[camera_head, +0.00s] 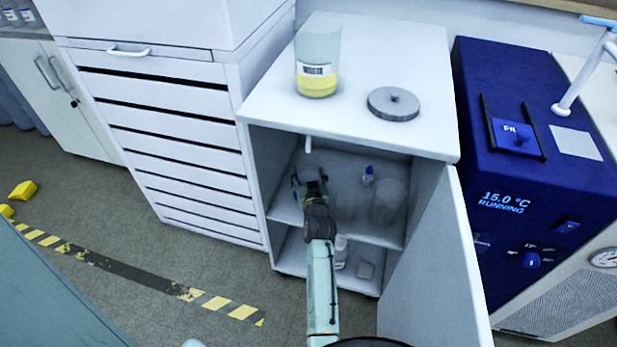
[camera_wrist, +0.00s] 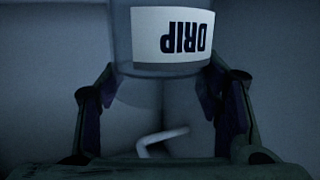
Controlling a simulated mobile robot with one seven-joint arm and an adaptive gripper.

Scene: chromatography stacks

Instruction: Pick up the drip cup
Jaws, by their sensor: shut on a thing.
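The drip cup (camera_wrist: 172,67) is a clear cup with a white label reading DRIP, which shows upside down in the wrist view. My gripper (camera_wrist: 160,92) is shut on it, with one dark finger on each side of the cup. The upper part of the picture cuts the cup off. In the head view my gripper (camera_head: 309,180) is inside the open cabinet, at the left of its upper compartment. There the cup (camera_head: 308,172) shows only faintly above the fingers. Whether it touches the shelf is hard to tell.
The upper shelf (camera_head: 375,234) also holds clear beakers (camera_head: 388,202) and a small blue-capped bottle (camera_head: 367,176). A white bent tube (camera_wrist: 162,137) shows close by. The cabinet door (camera_head: 435,270) stands open at the right. A white bottle (camera_head: 341,252) stands on the lower shelf.

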